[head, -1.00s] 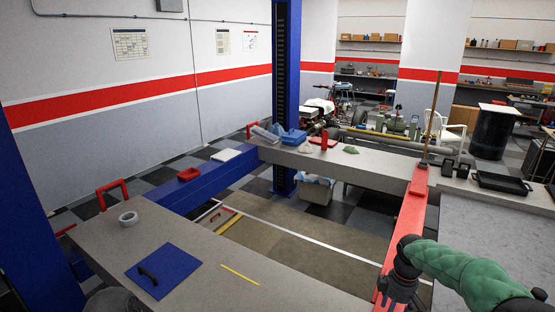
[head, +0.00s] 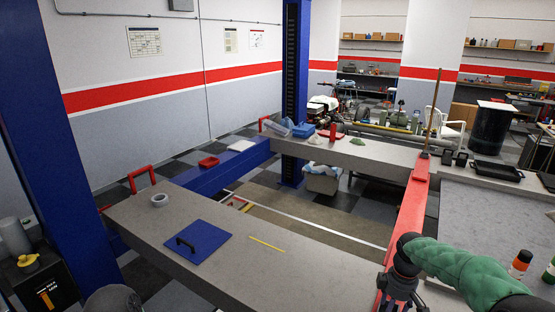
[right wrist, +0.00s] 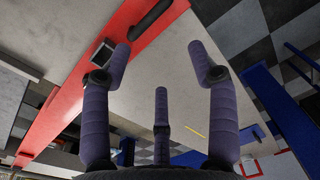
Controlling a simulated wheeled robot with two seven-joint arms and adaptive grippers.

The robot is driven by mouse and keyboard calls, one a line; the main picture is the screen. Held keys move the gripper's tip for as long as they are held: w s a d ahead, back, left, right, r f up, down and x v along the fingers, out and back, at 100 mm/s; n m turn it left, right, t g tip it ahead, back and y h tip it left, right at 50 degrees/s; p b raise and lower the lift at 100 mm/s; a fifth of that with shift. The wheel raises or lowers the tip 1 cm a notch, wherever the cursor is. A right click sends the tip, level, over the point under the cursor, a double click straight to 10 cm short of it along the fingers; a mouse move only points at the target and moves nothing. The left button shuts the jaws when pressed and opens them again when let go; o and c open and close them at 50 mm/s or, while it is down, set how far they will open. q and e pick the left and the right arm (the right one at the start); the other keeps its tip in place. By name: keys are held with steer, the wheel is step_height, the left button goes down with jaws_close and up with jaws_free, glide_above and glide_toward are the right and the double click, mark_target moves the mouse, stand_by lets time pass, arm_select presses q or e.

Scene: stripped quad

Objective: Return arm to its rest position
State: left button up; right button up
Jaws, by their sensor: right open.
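My right arm, in a green quilted sleeve (head: 465,268), comes in from the lower right in the head view. My right gripper (head: 400,292) is low in that view, over or beside the red beam. In the right wrist view the right gripper (right wrist: 158,62) shows its purple-grey fingers spread apart, with nothing between them. Whether it touches the beam cannot be told. My left gripper is not in view.
A red beam (head: 412,215) runs beside the right gripper. A grey bench (head: 300,270) holds a blue panel (head: 208,238) and a tape roll (head: 160,199). Bottles (head: 520,263) stand at the right edge. A blue post (head: 295,80) rises behind. Open floor (head: 325,220) lies between the benches.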

steer(key=s+a+f+m+y+b, duration=0.1)
steer(key=s+a+f+b, duration=0.2)
steer(key=f, duration=0.6)
steer(key=s+a+f+m+y+b, duration=0.1)
steer(key=a+f+m+b, duration=0.1)
steer(key=a+f, duration=0.5)
steer(key=s+a+f+m+b, duration=0.1)
steer(key=s+a+f+b, duration=0.15)
steer(key=f, duration=0.75)
steer(key=s+a+f+m+b, duration=0.4)
steer(key=s+a+f, duration=0.1)
steer(key=s+f, duration=0.4)
steer(key=s+a+f+m+y+b, duration=0.1)
steer(key=s+a+f+m+b, duration=0.3)
steer(key=s+f, duration=0.5)
steer(key=shift+s+a+f+t+y+b, duration=0.2)
steer(key=shift+a+f+t+y+b, duration=0.15)
steer(key=shift+a, duration=0.5)
